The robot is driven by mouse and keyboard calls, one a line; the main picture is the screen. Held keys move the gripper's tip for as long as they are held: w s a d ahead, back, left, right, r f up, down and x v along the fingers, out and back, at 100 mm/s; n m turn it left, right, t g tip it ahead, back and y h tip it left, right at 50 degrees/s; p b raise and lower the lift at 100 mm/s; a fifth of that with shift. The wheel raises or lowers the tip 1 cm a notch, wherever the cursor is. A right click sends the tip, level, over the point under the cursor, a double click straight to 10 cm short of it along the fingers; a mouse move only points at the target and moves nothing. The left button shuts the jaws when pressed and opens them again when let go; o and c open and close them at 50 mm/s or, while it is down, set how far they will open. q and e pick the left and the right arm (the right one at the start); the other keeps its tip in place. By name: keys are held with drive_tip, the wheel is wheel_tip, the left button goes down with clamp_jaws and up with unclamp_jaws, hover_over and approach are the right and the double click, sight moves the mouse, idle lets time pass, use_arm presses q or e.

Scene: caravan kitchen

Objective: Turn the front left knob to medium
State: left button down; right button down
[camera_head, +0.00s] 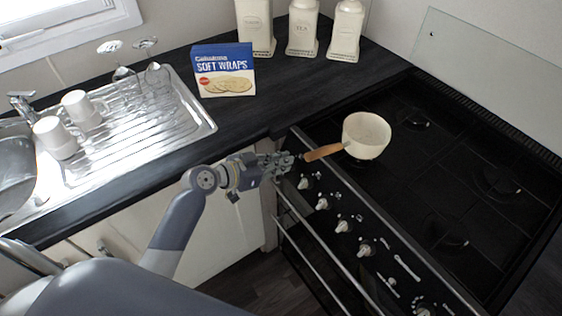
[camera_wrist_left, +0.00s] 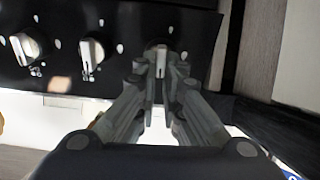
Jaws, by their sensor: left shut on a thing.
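The cooker's control knobs run in a row along its front panel; one free knob (camera_head: 303,183) shows just right of my left gripper (camera_head: 285,162). That gripper is at the left end of the panel and hides the end knob in the head view. In the left wrist view, the end knob (camera_wrist_left: 161,58) sits between the fingertips of my left gripper (camera_wrist_left: 160,75), which is shut on it. Its pale grip bar stands about vertical in that view. My right gripper is not in view.
A cream saucepan (camera_head: 366,136) stands on the hob, its wooden handle (camera_head: 323,152) reaching close to my left gripper. A front rail (camera_head: 400,232) runs along the cooker. A soft wraps box (camera_head: 224,70) and a sink drainer (camera_head: 190,128) are on the left worktop.

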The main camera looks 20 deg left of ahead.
use_arm(q)
drive_tip(key=shift+a+f+n+y+p, duration=0.15)
drive_tip(key=shift+a+f+n+p, duration=0.15)
drive_tip(key=shift+n+p, duration=2.7)
drive_tip(key=shift+a+f+n+y+p, duration=0.2)
drive_tip(key=shift+n+p, duration=0.95)
drive_tip(key=shift+n, duration=3.8)
drive_tip(key=shift+a+f+n+y+p, duration=0.3)
drive_tip(key=shift+n+p, duration=1.75)
drive_tip(key=shift+n, duration=1.9)
drive_tip(key=shift+d+f+h, duration=0.1)
drive_tip(key=shift+h, duration=0.15)
drive_tip(key=c, duration=1.7)
unclamp_jaws()
